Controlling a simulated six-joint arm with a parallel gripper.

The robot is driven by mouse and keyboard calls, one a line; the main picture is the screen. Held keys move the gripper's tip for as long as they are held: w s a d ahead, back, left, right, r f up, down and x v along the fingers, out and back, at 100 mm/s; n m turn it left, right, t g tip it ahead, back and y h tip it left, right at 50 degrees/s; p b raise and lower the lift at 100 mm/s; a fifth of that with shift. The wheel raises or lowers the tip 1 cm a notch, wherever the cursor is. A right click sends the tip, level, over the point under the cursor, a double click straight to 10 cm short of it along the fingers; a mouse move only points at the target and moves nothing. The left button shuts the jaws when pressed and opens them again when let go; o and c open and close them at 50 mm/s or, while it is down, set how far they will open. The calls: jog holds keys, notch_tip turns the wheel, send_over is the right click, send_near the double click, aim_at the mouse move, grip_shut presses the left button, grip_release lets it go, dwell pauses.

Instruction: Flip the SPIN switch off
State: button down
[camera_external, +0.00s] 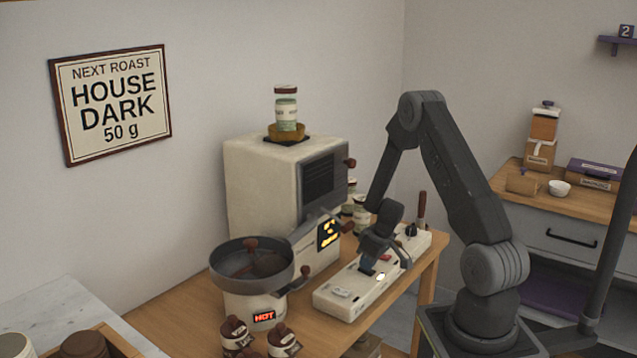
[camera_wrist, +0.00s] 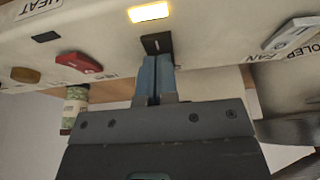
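The long cream control panel (camera_external: 352,296) lies on the wooden cart beside the roaster. My gripper (camera_external: 367,269) points down at its middle. In the wrist view my gripper (camera_wrist: 157,57) has its two blue-grey fingers together, with nothing visible between them. Their tips are at a dark slot or rocker (camera_wrist: 157,43) beside a lit yellow lamp (camera_wrist: 148,13); the lamp also glows in the external view (camera_external: 381,277). I cannot read a SPIN label, and cannot tell whether the tips touch the dark piece.
A red switch (camera_wrist: 79,62) and an orange one (camera_wrist: 25,74) sit to the left in the wrist view, a white switch (camera_wrist: 292,33) to the right. The roaster's pan (camera_external: 252,268) stands left of the panel, above a red HOT display (camera_external: 264,316).

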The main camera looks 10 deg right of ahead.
jog(key=v, duration=0.4)
jog(key=shift+w+a+r, duration=0.1)
jog(key=shift+w+a, duration=0.15)
jog(key=shift+a, duration=0.05)
jog(key=v, duration=1)
jog(key=shift+a, duration=0.1)
jog(key=shift+w+a+r, duration=0.15)
jog(key=shift+a+r, duration=0.1)
jog(key=shift+a, duration=0.1)
jog(key=shift+f, duration=0.1)
jog(key=x, duration=1.3)
jog(key=shift+s+d+f, duration=0.25)
jog(key=shift+f, duration=0.2)
